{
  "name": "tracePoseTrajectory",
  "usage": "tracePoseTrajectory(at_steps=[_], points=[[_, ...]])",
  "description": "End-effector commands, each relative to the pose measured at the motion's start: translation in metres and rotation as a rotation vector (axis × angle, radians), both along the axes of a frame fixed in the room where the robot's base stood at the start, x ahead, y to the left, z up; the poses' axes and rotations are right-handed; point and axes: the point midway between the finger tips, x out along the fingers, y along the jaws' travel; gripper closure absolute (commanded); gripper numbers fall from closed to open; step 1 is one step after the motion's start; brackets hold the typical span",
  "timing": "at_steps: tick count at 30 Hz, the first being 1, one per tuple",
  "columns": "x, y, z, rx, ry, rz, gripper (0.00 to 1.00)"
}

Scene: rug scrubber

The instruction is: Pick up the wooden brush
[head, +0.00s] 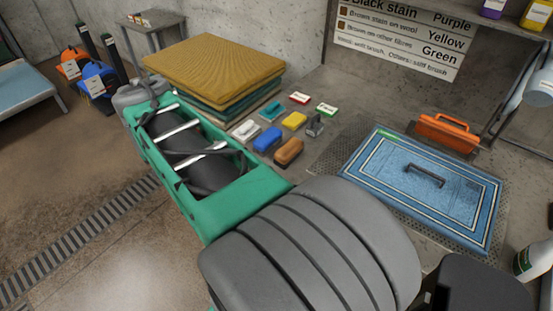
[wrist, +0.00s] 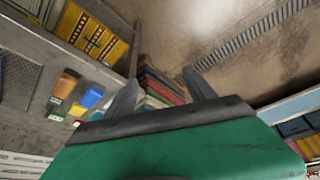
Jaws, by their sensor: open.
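The wooden brush (head: 289,151) is a small brown block lying on the grey worktop in the head view, just right of a blue block (head: 267,139). My gripper (wrist: 160,76) shows in the wrist view with its two grey fingers apart and nothing visible between them. In the head view my bulky green and grey arm fills the lower middle, left of and in front of the brush, and the fingers cannot be made out.
Yellow and white blocks and small cards lie beside the brush. A stack of folded rugs (head: 215,62) stands behind left. A blue rug (head: 385,205) with a handled tool on it lies at right, near an orange tool (head: 447,131). A white bottle (head: 530,262) stands at far right.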

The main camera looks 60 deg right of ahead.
Motion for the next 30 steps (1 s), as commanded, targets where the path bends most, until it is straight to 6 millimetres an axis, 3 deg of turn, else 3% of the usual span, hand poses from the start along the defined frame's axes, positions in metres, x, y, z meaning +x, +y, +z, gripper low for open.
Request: tracePoseTrajectory(at_steps=[1, 3, 6, 9, 13, 24, 30], points=[[-0.008, -0.057, -0.033, 0.001, 0.006, -0.195, 0.32], [-0.03, -0.13, -0.05, -0.004, 0.002, -0.455, 0.29], [-0.077, -0.213, -0.071, -0.013, -0.006, -0.765, 0.29], [-0.117, -0.26, -0.082, -0.023, -0.014, -0.96, 0.29], [-0.139, -0.282, -0.09, -0.028, -0.016, -1.048, 0.29], [-0.14, -0.306, -0.142, -0.026, -0.015, -1.049, 0.29], [-0.14, -0.31, -0.153, -0.028, -0.018, -1.047, 0.29]])
